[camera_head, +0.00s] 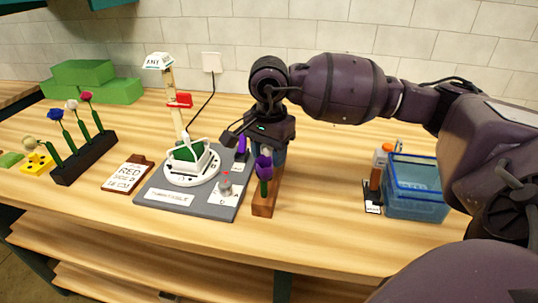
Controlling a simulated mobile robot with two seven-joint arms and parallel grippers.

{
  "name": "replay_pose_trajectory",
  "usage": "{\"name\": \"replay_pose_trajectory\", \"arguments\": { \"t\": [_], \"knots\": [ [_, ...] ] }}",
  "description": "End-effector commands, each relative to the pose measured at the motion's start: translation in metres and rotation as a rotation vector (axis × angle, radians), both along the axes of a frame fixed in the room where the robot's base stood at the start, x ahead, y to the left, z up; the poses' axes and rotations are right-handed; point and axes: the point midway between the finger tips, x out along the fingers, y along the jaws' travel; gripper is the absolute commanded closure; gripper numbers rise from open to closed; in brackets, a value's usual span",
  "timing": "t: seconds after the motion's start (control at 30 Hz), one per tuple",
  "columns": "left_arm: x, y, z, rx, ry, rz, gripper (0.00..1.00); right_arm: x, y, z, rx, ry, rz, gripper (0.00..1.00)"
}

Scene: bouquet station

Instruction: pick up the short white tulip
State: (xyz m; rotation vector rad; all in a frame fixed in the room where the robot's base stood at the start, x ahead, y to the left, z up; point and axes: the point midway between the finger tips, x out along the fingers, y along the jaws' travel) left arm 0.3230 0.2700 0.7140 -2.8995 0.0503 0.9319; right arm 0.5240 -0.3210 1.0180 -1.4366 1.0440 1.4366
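A black rack (85,160) at the left holds several flowers on green stems. One has a white head (71,104), between a blue flower (55,115) and a dark pink one (86,97). A pale cream head (28,142) sits lower at the rack's near left end. I cannot tell for sure which of the two pale heads is the short white tulip. My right gripper (258,142) is over the middle of the table, far right of the rack, with its fingers apart. What lies between and behind the fingers is partly hidden. My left gripper is out of view.
A grey board (180,200) bears a white stand with a lamp-like post. A wooden block (265,200) with a purple tulip (264,168) stands just right of it. A blue clear bin (415,190) stands right. Green blocks (90,85) are behind.

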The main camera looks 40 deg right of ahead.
Motion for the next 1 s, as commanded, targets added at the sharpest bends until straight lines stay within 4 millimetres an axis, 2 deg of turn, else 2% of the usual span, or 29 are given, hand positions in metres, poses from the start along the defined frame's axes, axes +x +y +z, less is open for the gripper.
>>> {"name": "replay_pose_trajectory", "arguments": {
  "t": [0.03,0.1,0.37,0.53,0.67,1.0],
  "knots": [
    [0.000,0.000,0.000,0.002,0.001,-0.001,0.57,0.000,0.000,0.000,0.000,0.000,0.000,0.65],
    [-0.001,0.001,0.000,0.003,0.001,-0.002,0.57,0.000,0.000,0.000,0.000,0.000,0.000,0.71],
    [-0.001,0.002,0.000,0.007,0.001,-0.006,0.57,0.000,0.000,0.001,0.000,0.000,0.000,0.71],
    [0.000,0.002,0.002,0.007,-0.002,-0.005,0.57,0.001,0.000,0.013,0.000,-0.003,0.000,0.71],
    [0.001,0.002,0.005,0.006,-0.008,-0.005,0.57,0.001,0.000,0.035,-0.001,-0.007,0.000,0.71],
    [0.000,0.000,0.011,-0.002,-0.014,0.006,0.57,0.000,0.000,0.122,0.001,-0.008,-0.001,0.71]
  ]
}}
